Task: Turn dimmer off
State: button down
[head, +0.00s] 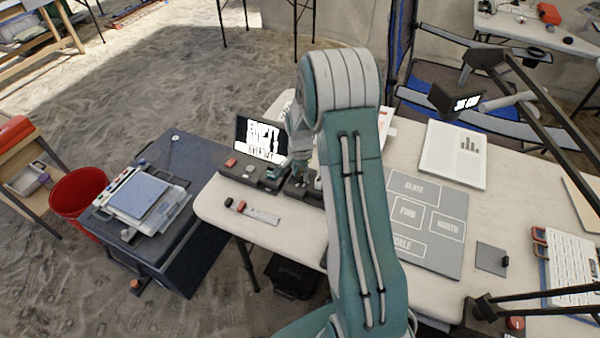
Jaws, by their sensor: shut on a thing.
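A dark control panel (240,177) lies along the back left edge of the white table. It carries a red button (231,162) and other small controls. I cannot tell for certain which control is the dimmer. My gripper (302,178) is low over the right part of this panel, pointing down, and is shut on a small control there. The gripped part is mostly hidden by the fingers. My teal arm crosses the middle of the view and hides the panel's right end.
A small screen with white text (262,138) stands behind the panel. A grey labelled mat (440,255) is to the right, near a lamp (458,100). A red bucket (78,190) stands at the left.

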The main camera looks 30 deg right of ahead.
jog(key=n, duration=0.5)
jog(key=shift+w+n, duration=0.1)
jog(key=shift+n, duration=0.2)
jog(key=n, duration=0.4)
jog(key=shift+n, duration=0.3)
jog(key=n, duration=0.5)
jog(key=shift+w, duration=0.1)
jog(key=shift+n, duration=2.4)
jog(key=shift+c, duration=1.9)
grip_release()
